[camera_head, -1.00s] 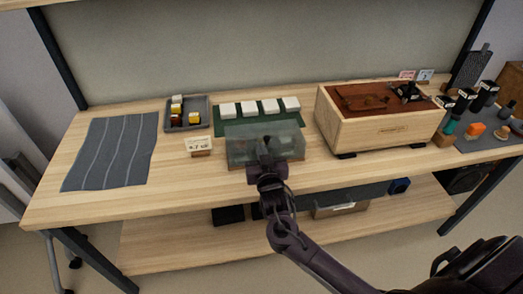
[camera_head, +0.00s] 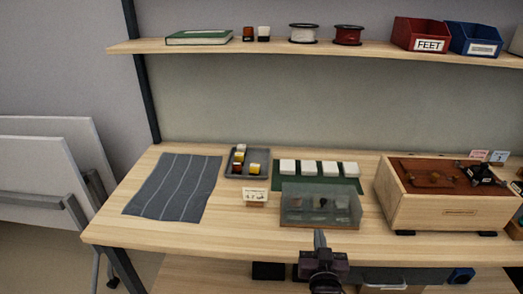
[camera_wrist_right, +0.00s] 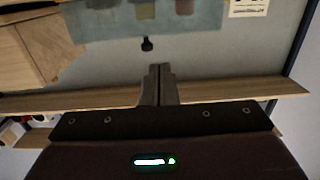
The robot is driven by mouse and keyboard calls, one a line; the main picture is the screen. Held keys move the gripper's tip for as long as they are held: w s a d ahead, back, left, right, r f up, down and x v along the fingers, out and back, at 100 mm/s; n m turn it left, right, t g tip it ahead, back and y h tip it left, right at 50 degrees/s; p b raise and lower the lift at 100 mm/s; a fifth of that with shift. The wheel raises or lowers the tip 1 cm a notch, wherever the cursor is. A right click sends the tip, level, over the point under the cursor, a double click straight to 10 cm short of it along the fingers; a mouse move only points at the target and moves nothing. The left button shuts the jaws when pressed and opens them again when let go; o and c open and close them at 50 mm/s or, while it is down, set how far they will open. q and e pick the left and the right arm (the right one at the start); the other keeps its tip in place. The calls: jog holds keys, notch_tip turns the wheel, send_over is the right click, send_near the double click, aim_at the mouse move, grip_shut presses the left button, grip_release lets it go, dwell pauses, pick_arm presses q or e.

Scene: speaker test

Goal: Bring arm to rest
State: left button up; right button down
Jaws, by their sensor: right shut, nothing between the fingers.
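My right gripper (camera_head: 319,238) is in the lower middle of the head view, at the front edge of the workbench (camera_head: 150,232). Its fingers point up in the picture, below the clear box (camera_head: 320,215), and stand apart from it. In the right wrist view my gripper (camera_wrist_right: 160,72) has its two fingers together with nothing between them. My left gripper is in neither view.
A striped grey mat (camera_head: 172,188), a grey tray (camera_head: 228,172) with small blocks, white tiles (camera_head: 310,168) on a green mat and a wooden speaker cabinet (camera_head: 440,208) stand on the bench. An upper shelf (camera_head: 200,47) holds spools, bins (camera_head: 419,34) and a green book.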

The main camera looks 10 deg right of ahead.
jog(key=s+a+f+n+g+y, duration=0.2)
jog(key=s+n+g, duration=0.1)
jog(key=s+g, duration=0.55)
jog(key=s+a+f+n+g+y, duration=0.2)
jog(key=s+g, duration=0.3)
jog(key=s, duration=0.7)
notch_tip(320, 180, down, 29)
jog(key=s+g, duration=0.1)
jog(key=s+d+f, duration=0.2)
jog(key=s+f, duration=0.7)
jog(key=s, duration=0.1)
jog(key=s+d+f+g, duration=0.1)
jog(key=s+f, duration=0.8)
jog(key=s, duration=0.1)
jog(key=shift+d+f, duration=0.25)
jog(key=shift+d, duration=0.1)
jog(key=shift+g, duration=0.25)
